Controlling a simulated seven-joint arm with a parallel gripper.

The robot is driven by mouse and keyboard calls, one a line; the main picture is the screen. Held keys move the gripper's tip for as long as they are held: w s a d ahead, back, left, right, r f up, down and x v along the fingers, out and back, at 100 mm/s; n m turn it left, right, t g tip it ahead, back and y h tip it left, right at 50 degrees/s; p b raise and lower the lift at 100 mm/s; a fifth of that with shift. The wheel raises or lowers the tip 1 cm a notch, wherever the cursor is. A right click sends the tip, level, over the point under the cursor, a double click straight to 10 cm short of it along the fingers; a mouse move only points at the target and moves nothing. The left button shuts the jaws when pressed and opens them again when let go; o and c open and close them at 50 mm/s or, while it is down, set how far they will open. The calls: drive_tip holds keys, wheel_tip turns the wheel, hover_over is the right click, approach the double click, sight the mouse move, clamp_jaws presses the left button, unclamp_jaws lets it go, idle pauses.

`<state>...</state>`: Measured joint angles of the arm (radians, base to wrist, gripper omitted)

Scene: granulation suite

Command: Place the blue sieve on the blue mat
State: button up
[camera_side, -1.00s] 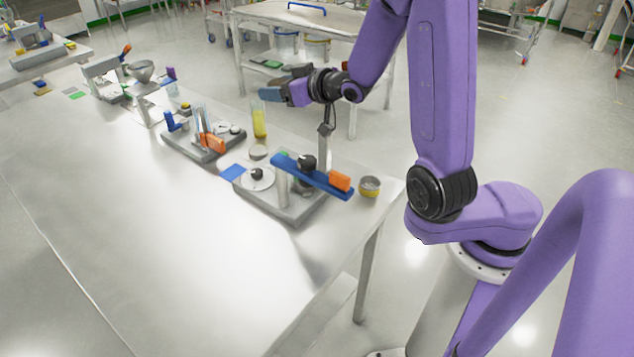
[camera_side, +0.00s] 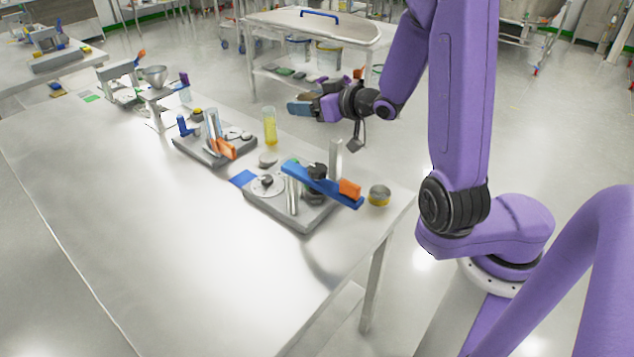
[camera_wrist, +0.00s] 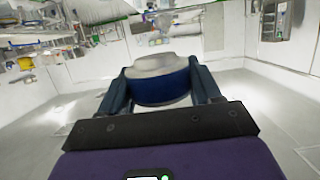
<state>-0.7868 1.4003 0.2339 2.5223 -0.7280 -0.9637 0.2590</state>
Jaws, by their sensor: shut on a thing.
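The blue sieve (camera_wrist: 162,86), round with a dark blue band and a pale grey top, is between my fingers in the wrist view. My gripper (camera_wrist: 163,90) is shut on its sides. In the side view my gripper (camera_side: 299,106) is raised above the far side of the bench, pointing left, and the sieve is small and largely hidden by the fingers. The blue mat (camera_side: 242,178) lies flat on the bench, left of the nearer grey device. It is apart from my gripper and its visible top is bare.
The nearer grey device (camera_side: 300,210) has a post and a blue arm (camera_side: 320,182) with an orange end beside the mat. A second device (camera_side: 212,150) and a yellow cylinder (camera_side: 270,127) stand behind. The front bench is clear.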

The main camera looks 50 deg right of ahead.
drive_tip(key=shift+s+d+f, duration=0.15)
drive_tip(key=shift+s, duration=0.55)
drive_tip(key=shift+f, duration=8.8)
drive_tip(key=shift+f, duration=0.15)
drive_tip(key=o, duration=1.2)
drive_tip(key=v, duration=0.7)
drive_tip(key=shift+s, duration=0.2)
